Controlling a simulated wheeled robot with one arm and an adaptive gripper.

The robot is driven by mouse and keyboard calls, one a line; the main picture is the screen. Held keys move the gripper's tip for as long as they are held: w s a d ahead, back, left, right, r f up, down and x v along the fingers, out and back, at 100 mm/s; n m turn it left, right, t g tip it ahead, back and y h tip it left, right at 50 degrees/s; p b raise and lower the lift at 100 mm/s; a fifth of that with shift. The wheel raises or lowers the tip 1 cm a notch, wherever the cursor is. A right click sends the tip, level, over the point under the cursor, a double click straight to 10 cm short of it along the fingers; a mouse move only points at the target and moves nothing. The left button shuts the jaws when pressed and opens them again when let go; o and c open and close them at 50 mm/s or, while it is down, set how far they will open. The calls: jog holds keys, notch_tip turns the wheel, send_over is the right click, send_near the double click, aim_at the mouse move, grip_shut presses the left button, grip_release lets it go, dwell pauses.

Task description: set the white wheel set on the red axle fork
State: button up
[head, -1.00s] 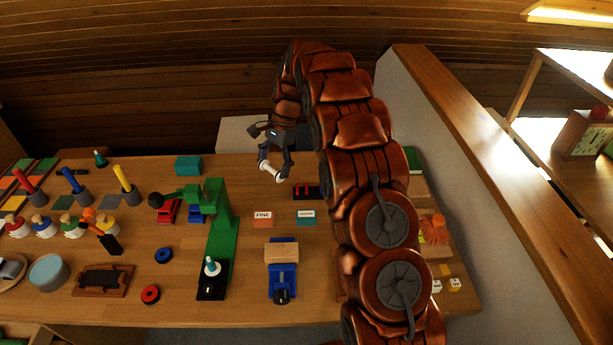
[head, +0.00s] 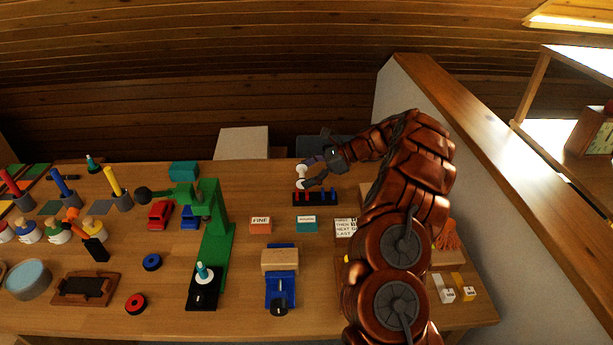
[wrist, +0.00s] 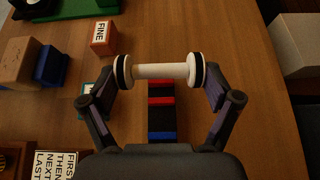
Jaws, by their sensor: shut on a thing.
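The white wheel set (wrist: 160,71), a pale axle with a black-and-white wheel at each end, is held across my gripper (wrist: 161,76), one finger at each wheel. In the head view the wheel set (head: 301,174) and my gripper (head: 307,177) are at the far side of the table, just behind and above the left end of a black fork base. The red axle fork (head: 302,197) is at that base's left end; in the wrist view its red parts (wrist: 160,100) show below the axle, partly hidden by it. The wheel set appears to be above the fork; contact cannot be told.
Blue posts (head: 328,196) stand on the same black base. Orange FINE (head: 260,224) and teal (head: 306,223) label blocks lie in front, and a white FIRST/THEN/NEXT/LAST sign (head: 345,227) is to the right. A green crane-like stand (head: 213,237) is to the left.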

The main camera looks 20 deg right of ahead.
aim_at(307, 191)
jog(key=shift+f+b, duration=1.8)
jog(key=shift+f, duration=1.9)
jog(key=o, duration=0.9)
jog(key=shift+r, duration=0.2)
jog(key=shift+r+p, duration=2.55)
jog(key=shift+r, duration=1.3)
